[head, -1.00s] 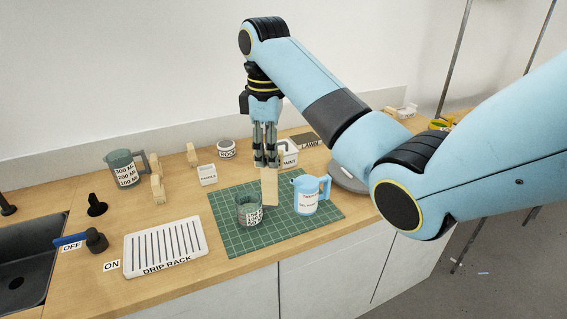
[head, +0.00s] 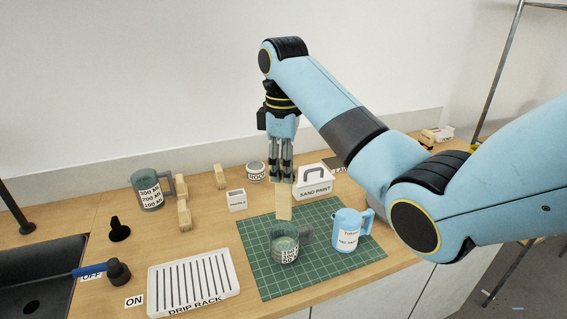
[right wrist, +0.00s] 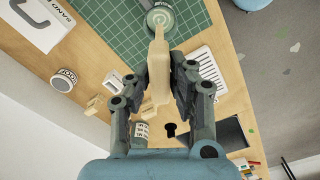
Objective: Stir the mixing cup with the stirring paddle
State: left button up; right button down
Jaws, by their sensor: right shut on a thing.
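My right gripper (head: 282,178) is shut on the stirring paddle (head: 284,205), a flat beige wooden piece that hangs down from the fingers. The mixing cup (head: 284,247), a small grey-green see-through cup with a printed label and a grey handle, stands on the green mat. In the head view the paddle's lower end shows just above the cup's far rim, seemingly outside it. In the right wrist view the paddle (right wrist: 158,68) points toward the cup (right wrist: 160,16), and its tip overlaps the near rim. My left gripper is not in view.
A blue jug (head: 348,232) stands on the mat (head: 268,283) right of the cup. The white drip rack (head: 192,283) lies at the left front. A measuring jug (head: 147,190), wooden blocks (head: 184,213), a small white box (head: 237,200) and a sand-paint box (head: 314,185) stand behind.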

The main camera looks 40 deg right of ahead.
aim_at(284, 219)
notch_tip(284, 219, down, 2)
jog(key=shift+s, duration=0.1)
notch_tip(284, 219, down, 7)
jog(key=b, duration=0.2)
jog(key=shift+f+b, duration=0.2)
jog(key=shift+b, duration=0.1)
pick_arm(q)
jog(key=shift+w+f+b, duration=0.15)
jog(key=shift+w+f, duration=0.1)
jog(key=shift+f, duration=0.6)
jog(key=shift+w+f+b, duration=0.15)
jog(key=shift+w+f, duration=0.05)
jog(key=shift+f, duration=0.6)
pick_arm(e)
jog(key=shift+f, duration=0.9)
